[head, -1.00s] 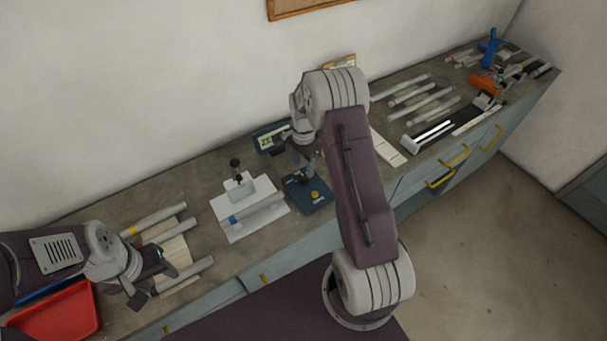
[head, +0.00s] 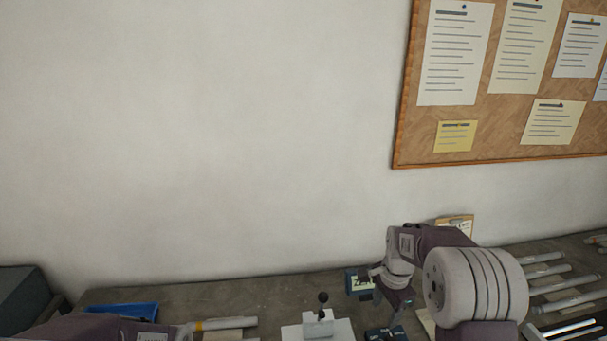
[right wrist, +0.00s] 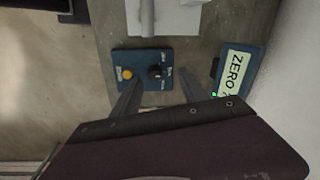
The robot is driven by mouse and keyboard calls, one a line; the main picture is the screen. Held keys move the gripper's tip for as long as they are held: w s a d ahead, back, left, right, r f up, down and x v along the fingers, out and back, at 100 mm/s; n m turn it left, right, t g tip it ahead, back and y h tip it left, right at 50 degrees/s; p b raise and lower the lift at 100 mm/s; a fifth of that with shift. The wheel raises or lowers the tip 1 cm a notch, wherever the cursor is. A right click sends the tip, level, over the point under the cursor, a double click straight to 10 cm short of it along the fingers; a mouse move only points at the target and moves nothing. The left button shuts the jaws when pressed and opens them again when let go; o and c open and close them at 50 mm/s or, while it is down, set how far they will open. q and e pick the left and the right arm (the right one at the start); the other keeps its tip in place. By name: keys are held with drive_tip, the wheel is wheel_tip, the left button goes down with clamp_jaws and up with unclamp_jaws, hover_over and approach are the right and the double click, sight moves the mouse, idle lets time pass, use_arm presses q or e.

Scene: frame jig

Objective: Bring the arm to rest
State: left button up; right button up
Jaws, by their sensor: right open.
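My right arm reaches over the bench on the right side of the head view. My right gripper (head: 397,308) is above the blue box there. In the right wrist view its two fingers (right wrist: 160,94) stand apart with nothing between them. The blue box (right wrist: 123,58), with a yellow button and a black knob, lies just beyond the fingertips. Part of my left arm (head: 105,328) shows at the bottom left of the head view; its gripper is below the picture.
A display (right wrist: 237,70) reading ZERO stands beside the blue box. A white jig (head: 340,330) with a black-knobbed clamp is left of it. Grey tubes (head: 565,282) lie at the right, a blue tray (head: 122,310) at the left. A cork board (head: 400,135) hangs above.

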use_arm(q)
drive_tip(key=shift+s+a+f+b, duration=0.1)
drive_tip(key=shift+f+b, duration=1.4)
drive_tip(key=shift+f, duration=0.75)
use_arm(e)
drive_tip(key=s+a+f+n, duration=0.3)
drive_tip(key=s+n, duration=0.4)
drive_tip(key=s, duration=0.2)
drive_tip(key=s+a+f+n, duration=0.3)
drive_tip(key=s+n, duration=0.4)
drive_tip(key=s, duration=0.2)
drive_tip(key=shift+s+a+f, duration=0.3)
drive_tip(key=shift+a+f, duration=0.05)
drive_tip(key=shift+a, duration=0.05)
